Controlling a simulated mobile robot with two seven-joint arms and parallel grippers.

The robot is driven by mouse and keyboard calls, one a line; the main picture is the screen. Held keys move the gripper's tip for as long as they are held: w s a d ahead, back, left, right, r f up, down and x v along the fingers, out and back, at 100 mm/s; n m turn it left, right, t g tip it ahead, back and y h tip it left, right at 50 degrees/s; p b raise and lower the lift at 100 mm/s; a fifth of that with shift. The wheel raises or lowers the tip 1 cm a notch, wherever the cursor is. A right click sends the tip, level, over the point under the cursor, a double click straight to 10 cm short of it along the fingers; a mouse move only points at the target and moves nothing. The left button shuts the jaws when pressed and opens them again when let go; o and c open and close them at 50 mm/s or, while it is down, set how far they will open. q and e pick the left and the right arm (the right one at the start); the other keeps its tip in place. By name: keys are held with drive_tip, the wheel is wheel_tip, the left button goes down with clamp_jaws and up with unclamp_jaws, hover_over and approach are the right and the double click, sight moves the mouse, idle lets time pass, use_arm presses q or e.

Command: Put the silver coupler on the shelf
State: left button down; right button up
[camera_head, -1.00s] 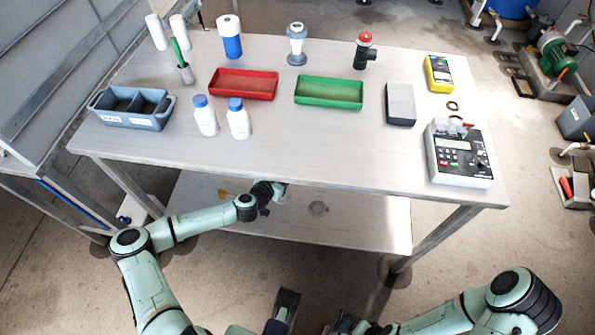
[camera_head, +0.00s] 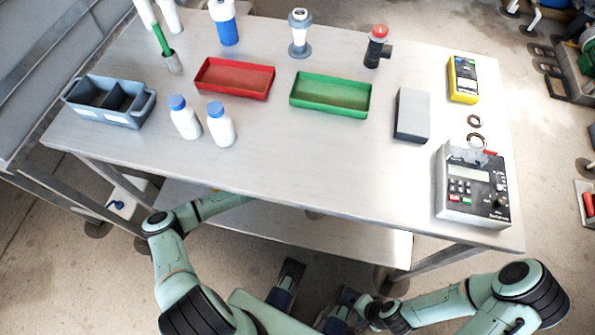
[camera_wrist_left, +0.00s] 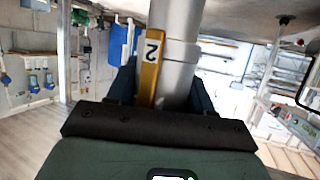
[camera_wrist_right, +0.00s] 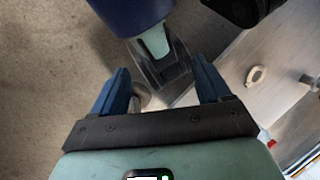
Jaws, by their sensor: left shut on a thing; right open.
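The silver coupler appears to be the grey-silver cylinder (camera_wrist_left: 178,60) in the left wrist view, with a yellow strip marked 2 along its side. My left gripper (camera_wrist_left: 163,88) is shut on it, with one finger on each side. In the head view, my left forearm reaches beneath the tabletop, which hides the gripper and the coupler. The lower shelf (camera_head: 350,240) shows partly below the table's front edge. My right gripper (camera_head: 362,306) is low in front of the table. In the right wrist view it (camera_wrist_right: 160,85) is open and empty.
The tabletop (camera_head: 300,150) overhangs the shelf. It carries a red tray (camera_head: 235,92), a green tray (camera_head: 330,106), white bottles (camera_head: 221,138), a grey bin (camera_head: 139,117) and a meter box (camera_head: 470,210). A table leg (camera_head: 100,186) stands left of my left arm.

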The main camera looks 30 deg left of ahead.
use_arm(q)
wheel_tip(320, 180, down, 6)
drive_tip(key=shift+f+b, duration=0.2)
drive_tip(key=shift+b, duration=0.55)
wheel_tip(320, 180, down, 5)
drive_tip(key=shift+w+b, duration=0.1)
drive_tip(key=shift+b, duration=0.7)
drive_tip(key=shift+c, duration=1.8)
unclamp_jaws()
use_arm(e)
drive_tip(key=shift+t+h, duration=0.3)
drive_tip(key=shift+t, duration=0.4)
drive_tip(key=w+f, duration=0.1)
drive_tip(key=w+d+f, duration=0.1)
drive_tip(key=w+f, duration=0.1)
drive_tip(key=w, duration=0.1)
drive_tip(key=shift+d+f, duration=0.3)
drive_tip(key=shift+f, duration=0.1)
use_arm(q)
drive_tip(key=p+v, duration=0.2)
drive_tip(key=v, duration=1)
drive_tip(key=shift+p, duration=0.4)
use_arm(e)
drive_tip(key=shift+g, duration=0.7)
drive_tip(key=s+r, duration=0.1)
drive_tip(key=s+a+r, duration=0.1)
drive_tip(key=s+r, duration=0.1)
drive_tip(key=shift+s+a+r, duration=0.1)
drive_tip(key=shift+s+a, duration=0.15)
drive_tip(key=shift+s, duration=0.05)
